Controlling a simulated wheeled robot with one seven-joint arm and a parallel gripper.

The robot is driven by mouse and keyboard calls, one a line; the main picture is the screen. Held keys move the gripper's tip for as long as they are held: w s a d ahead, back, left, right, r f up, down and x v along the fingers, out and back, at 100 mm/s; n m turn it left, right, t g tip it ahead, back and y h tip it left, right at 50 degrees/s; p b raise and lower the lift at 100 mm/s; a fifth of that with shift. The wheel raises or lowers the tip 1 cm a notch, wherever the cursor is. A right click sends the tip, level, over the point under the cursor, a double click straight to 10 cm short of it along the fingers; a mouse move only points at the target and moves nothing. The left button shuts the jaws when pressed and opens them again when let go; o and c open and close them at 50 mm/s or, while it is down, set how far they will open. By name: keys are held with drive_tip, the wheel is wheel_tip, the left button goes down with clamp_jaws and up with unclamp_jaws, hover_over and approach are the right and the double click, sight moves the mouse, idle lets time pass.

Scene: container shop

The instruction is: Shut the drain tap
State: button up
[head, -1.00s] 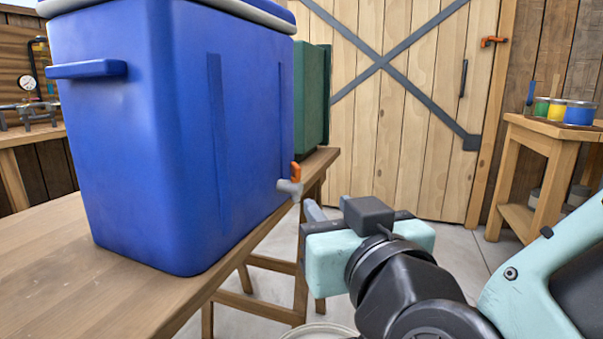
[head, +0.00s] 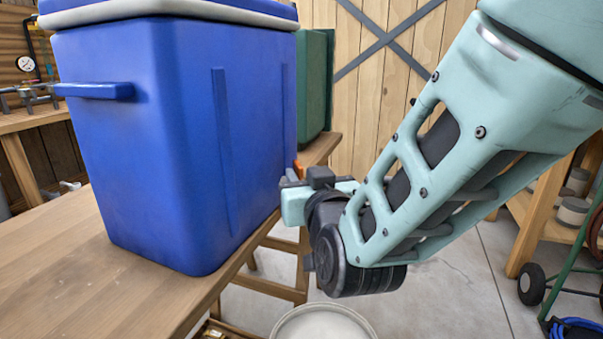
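The drain tap sits low on the right side of a blue cooler (head: 165,140). Only a bit of its orange handle (head: 299,167) shows, just above my gripper. The grey tap body is hidden behind my gripper. My gripper (head: 291,183) is at the tap, close to the cooler's right wall. Its fingers are mostly hidden, so I cannot tell whether they are open, shut or touching the handle.
The cooler stands on a wooden table (head: 60,270). A green container (head: 316,85) stands behind it. A pale round bucket (head: 325,322) is on the floor below the tap. A green hand truck wheel (head: 531,284) is at the right.

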sight(298, 170)
drive_tip(key=shift+x, duration=1.45)
drive_tip(key=shift+c, duration=0.3)
clamp_jaws()
drive_tip(key=shift+a+r+m+h+p, duration=0.2)
drive_tip(key=shift+r+m+h+p, duration=0.25)
drive_tip(key=shift+h+p, duration=0.35)
drive_tip(key=m+h+p, duration=0.1)
drive_tip(key=h+p, duration=0.1)
drive_tip(key=shift+a+f+m+t+p, duration=0.15)
drive_tip(key=shift+m+t+p, duration=0.15)
drive_tip(key=shift+m, duration=0.05)
drive_tip(key=shift+f+h, duration=0.2)
drive_tip(key=shift+h, duration=0.3)
drive_tip(key=shift+m, duration=0.3)
